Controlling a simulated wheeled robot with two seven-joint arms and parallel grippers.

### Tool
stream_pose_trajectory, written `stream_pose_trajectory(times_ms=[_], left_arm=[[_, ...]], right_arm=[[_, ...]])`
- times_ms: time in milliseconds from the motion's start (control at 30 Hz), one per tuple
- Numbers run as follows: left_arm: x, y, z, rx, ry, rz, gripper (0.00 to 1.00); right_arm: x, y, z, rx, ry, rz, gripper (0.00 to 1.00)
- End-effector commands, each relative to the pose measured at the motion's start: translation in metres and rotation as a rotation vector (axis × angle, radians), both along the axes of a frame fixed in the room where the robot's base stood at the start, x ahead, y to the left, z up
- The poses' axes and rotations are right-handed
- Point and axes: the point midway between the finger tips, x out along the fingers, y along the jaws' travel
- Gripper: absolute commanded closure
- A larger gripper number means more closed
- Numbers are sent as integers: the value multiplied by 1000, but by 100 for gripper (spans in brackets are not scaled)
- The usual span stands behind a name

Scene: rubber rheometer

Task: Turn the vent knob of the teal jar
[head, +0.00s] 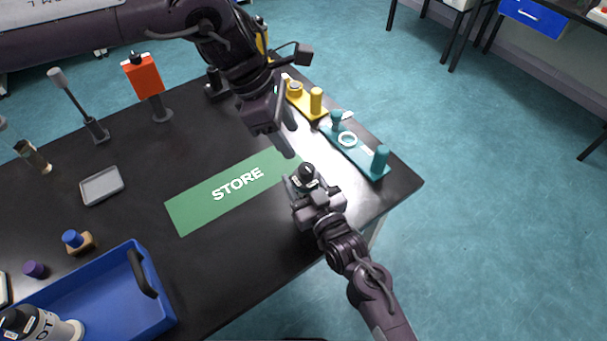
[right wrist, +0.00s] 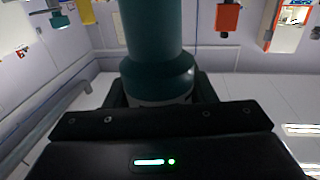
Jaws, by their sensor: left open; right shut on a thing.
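The teal jar (right wrist: 158,75) fills the middle of the right wrist view, upright between the dark fingers of my right gripper (right wrist: 160,98). In the head view a round black knob (head: 306,171) shows on top of the thing held by my right gripper (head: 303,186), near the right end of the green STORE mat (head: 190,211). The jar's body is mostly hidden there by the gripper. My left gripper (head: 290,138) is open and empty, pointing down above and behind the knob, apart from it.
A teal fixture plate (head: 367,157) with posts and a ring stands at the right edge, beside a yellow one (head: 301,101). A blue tray (head: 100,292) with a black handle is at front left.

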Motion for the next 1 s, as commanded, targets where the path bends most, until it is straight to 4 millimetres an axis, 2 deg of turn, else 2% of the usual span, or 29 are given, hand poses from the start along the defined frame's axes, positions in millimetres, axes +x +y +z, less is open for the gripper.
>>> stream_pose_trajectory(times_ms=[200,333,500,733,867,1000], left_arm=[[10,-26,-25,-341,163,3,50],[24,-26,-39,-627,235,0,50],[35,9,-64,-928,231,-16,50],[25,65,-97,-1127,149,-63,50],[19,79,-105,-1162,121,-83,50],[16,74,-107,-1173,112,-92,50]], right_arm=[[0,0,0,0,-1,0,76],[0,0,1,0,-1,0,76],[0,0,0,0,-1,0,76],[0,0,0,0,0,0,76],[0,0,0,0,0,0,76],[0,0,0,0,0,0,76]])
